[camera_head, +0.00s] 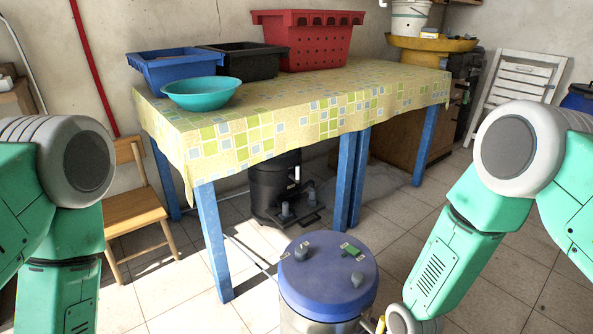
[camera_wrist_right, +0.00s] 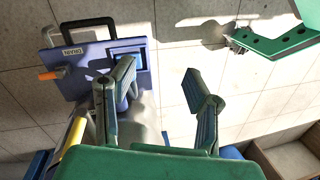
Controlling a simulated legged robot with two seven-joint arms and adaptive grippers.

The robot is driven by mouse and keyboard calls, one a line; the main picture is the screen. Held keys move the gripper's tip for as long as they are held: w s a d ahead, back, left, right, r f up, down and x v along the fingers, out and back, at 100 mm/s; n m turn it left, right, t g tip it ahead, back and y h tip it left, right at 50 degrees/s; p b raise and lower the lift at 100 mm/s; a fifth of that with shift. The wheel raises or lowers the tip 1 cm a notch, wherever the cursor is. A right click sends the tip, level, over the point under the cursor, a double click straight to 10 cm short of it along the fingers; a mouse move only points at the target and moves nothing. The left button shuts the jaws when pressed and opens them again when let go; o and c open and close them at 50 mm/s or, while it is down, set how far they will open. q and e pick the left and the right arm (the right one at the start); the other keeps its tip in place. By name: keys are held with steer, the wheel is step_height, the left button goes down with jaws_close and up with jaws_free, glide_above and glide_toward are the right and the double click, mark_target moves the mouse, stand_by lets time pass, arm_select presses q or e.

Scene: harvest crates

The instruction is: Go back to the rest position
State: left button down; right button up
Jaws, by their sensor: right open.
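My right gripper (camera_wrist_right: 158,72) shows in the wrist view with its two green fingers spread apart. Nothing is between the fingers. Behind them is a blue panel (camera_wrist_right: 75,66) with a dark handle and a label reading "DRAIN". I cannot tell how far the fingers are from it. In the head view my right arm hangs bent at the right, and its gripper is out of sight below the picture. My left arm is bent at the left edge, and its gripper is also out of frame.
A blue-lidded drum (camera_head: 328,272) stands close in front, near my right forearm. Behind it a table with a patterned cloth (camera_head: 270,120) holds a blue crate (camera_head: 172,72), a black crate (camera_head: 255,66), a red crate (camera_head: 318,45) and a teal bowl (camera_head: 202,95). A wooden chair (camera_head: 140,212) stands left.

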steer(key=s+d+r+m+t+h, duration=0.1)
steer(key=s+d+r+m, duration=0.1)
steer(key=s+d, duration=0.55)
steer(key=s+d+r+m+t+h, duration=0.15)
steer(key=s+d, duration=0.25)
steer(key=s, duration=0.6)
step_height(320, 180, up, 14)
steer(key=w+y+p, duration=0.1)
steer(key=p, duration=1.3)
steer(key=shift+a, duration=0.45)
steer(key=shift+w+f+m+g, duration=0.1)
steer(key=shift+m+g, duration=0.15)
